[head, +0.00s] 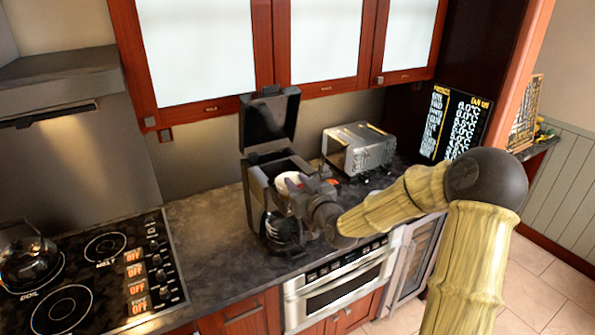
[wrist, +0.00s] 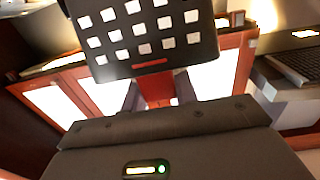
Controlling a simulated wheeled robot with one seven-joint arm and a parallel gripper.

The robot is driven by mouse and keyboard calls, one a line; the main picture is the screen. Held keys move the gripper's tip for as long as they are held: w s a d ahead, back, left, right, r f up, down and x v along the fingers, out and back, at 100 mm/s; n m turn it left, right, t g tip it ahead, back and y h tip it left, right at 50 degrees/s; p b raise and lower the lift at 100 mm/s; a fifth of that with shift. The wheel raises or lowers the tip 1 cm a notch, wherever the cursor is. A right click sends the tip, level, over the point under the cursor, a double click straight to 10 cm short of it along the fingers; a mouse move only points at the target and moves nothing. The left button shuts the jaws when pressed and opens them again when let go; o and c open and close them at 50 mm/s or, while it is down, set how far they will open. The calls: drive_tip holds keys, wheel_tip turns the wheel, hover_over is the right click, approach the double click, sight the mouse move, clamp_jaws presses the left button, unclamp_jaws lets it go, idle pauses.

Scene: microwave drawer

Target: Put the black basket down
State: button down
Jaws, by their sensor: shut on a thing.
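The black basket (wrist: 145,40) fills the top of the wrist view, a dark wall with rows of light square openings and a short red strip along its lower edge. My gripper (wrist: 158,88) is shut on it by a red part between the fingers, probably its handle. In the head view my gripper (head: 308,190) is at the open coffee maker (head: 256,205), over its right side. A small white and dark shape beside the fingers may be the basket, but the gripper partly hides it. I cannot tell whether it touches the coffee maker.
The coffee maker's lid (head: 268,118) stands up, with a glass pot (head: 280,228) below. A silver toaster oven (head: 358,148) is behind to the right. The stove (head: 90,265) with a kettle (head: 27,258) is left. The counter (head: 210,235) between stove and coffee maker is clear.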

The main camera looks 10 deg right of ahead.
drive_tip(key=s+f+m+h, duration=0.1)
drive_tip(key=s+f, duration=0.3)
drive_tip(key=f, duration=0.6)
drive_tip(key=s+f+m+h, duration=0.1)
drive_tip(key=s+f, duration=0.3)
drive_tip(key=f, duration=0.7)
drive_tip(key=s+f+m+h, duration=0.1)
drive_tip(key=s+f+h, duration=0.2)
drive_tip(key=f, duration=0.8)
drive_tip(key=shift+s+d, duration=0.35)
drive_tip(key=shift+s, duration=0.25)
drive_tip(key=shift+f, duration=0.1)
drive_tip(key=f+b, duration=0.1)
drive_tip(key=b, duration=0.1)
drive_tip(key=f+b, duration=0.1)
drive_tip(key=shift+w+f+t+b, duration=0.2)
drive_tip(key=shift+f+t+b, duration=0.1)
drive_tip(key=shift+f+b, duration=0.05)
